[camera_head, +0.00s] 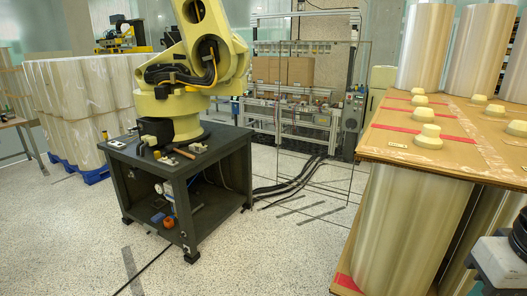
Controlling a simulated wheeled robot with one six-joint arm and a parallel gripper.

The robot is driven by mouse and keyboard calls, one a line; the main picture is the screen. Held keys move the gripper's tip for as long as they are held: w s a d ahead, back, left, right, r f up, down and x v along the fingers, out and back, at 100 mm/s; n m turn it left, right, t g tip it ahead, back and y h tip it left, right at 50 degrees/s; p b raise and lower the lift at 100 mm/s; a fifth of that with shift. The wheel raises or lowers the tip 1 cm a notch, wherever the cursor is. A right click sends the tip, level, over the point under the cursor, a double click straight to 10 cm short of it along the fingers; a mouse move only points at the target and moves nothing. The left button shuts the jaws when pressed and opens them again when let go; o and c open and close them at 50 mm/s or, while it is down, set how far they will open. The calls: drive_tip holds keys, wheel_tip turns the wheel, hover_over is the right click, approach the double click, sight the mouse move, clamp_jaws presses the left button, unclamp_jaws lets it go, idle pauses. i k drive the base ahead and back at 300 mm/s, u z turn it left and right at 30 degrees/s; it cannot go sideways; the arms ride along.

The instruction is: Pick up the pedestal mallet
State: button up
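The pedestal mallet appears to be the small tool with a brown handle (181,153) lying on the top of the dark grey pedestal (150,172), near its front edge. It lies in front of the base of a large yellow industrial arm. Its head is too small to make out clearly. My gripper is not in view, so its state and its place relative to the mallet are hidden.
The yellow industrial arm (178,105) rises from the pedestal. An orange item (168,222) sits on its lower shelf. Cables (295,180) run across the floor behind. A cardboard-topped stack (375,155) stands at right. Wrapped rolls (75,115) stand at left.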

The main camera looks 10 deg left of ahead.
sight(173, 147)
drive_tip(key=i, duration=0.45)
drive_tip(key=u, duration=1.65)
drive_tip(key=i, duration=2.6)
drive_tip(key=z, duration=0.9)
drive_tip(key=k, duration=0.55)
drive_tip(key=z, duration=0.6)
drive_tip(key=i, duration=0.75)
drive_tip(key=z, duration=0.15)
